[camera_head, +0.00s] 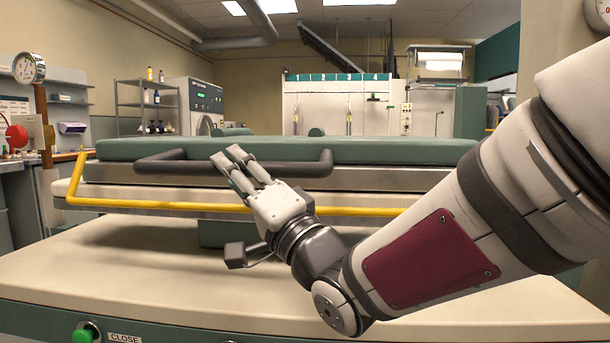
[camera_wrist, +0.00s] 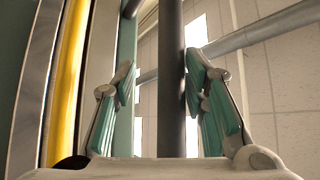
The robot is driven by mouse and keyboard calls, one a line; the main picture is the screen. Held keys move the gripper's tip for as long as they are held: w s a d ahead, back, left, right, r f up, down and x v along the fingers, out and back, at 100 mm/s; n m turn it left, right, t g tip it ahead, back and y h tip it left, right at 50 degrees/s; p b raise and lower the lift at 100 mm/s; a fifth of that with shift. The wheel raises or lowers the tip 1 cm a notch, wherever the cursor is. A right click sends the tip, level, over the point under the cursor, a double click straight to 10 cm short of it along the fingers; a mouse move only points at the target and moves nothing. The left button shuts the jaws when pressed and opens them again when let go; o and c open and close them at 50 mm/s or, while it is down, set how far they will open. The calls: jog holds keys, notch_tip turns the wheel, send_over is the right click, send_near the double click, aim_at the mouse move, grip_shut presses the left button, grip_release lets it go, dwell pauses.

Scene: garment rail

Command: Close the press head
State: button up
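The press head (camera_head: 400,152) is a wide slab with a green top, lying roughly level over a pale lower slab (camera_head: 150,195). I cannot clearly tell whether a gap is left between the two. A dark handle bar (camera_head: 185,167) runs along the front of the head. My gripper (camera_head: 233,157) reaches up to the middle of this bar, with fingers pointing up and away. In the wrist view, the bar (camera_wrist: 171,80) passes between the two open fingers of my gripper (camera_wrist: 160,80). It lies nearer the right finger; contact is unclear. The fingers hide part of the bar in the head view.
A yellow rail (camera_head: 180,206) runs around the front of the press below the handle. A pale worktop (camera_head: 120,260) lies in front, with a green button (camera_head: 87,333) beside a CLOSE label. A gauge (camera_head: 28,68) on a post stands at left.

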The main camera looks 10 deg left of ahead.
jog(key=v, duration=0.7)
jog(key=shift+d, duration=0.2)
jog(key=shift+s+f, duration=0.15)
dwell(0.4)
